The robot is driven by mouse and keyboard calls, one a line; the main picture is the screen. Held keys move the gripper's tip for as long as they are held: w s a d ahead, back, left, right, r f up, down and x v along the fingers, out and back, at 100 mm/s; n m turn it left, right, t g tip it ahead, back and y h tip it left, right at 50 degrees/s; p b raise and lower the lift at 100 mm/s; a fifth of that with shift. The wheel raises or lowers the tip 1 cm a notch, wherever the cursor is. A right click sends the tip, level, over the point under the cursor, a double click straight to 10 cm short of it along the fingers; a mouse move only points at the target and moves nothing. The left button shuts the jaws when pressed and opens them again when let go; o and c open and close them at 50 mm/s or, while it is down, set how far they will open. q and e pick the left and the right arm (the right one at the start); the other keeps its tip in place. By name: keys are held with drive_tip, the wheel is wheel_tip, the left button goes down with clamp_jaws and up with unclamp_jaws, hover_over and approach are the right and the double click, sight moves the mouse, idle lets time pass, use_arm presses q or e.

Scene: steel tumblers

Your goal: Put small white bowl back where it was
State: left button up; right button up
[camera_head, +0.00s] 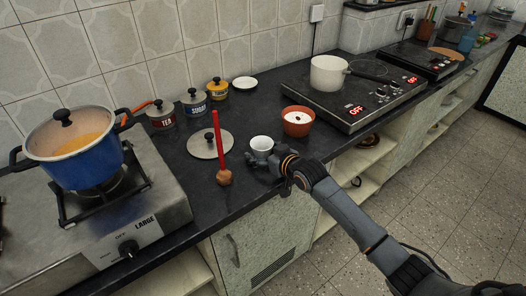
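The small white bowl (262,144) stands upright near the front edge of the dark counter, right of the red-handled tool. My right gripper (260,160) is at the bowl's near side, low against it, with the arm coming in from the lower right. The fingers are dark and small and partly merge with the counter, so I cannot tell whether they are closed on the bowl or whether it is lifted. My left gripper is not in view.
A pot lid (204,146) and a red-handled tool (223,165) are left of the bowl. An orange pot (297,126) stands right of it. A white dish (245,83) and spice jars are behind. A blue pot (80,160) sits on the left stove, a white saucepan (327,75) on the cooktop.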

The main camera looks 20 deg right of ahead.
drive_tip(key=shift+r, duration=0.1)
drive_tip(key=shift+s+r, duration=0.1)
drive_tip(key=shift+r, duration=0.05)
drive_tip(key=v, duration=1.1)
drive_tip(key=shift+s+d+r+p, duration=0.15)
drive_tip(key=shift+s+p, duration=0.2)
drive_tip(key=shift+p, duration=0.05)
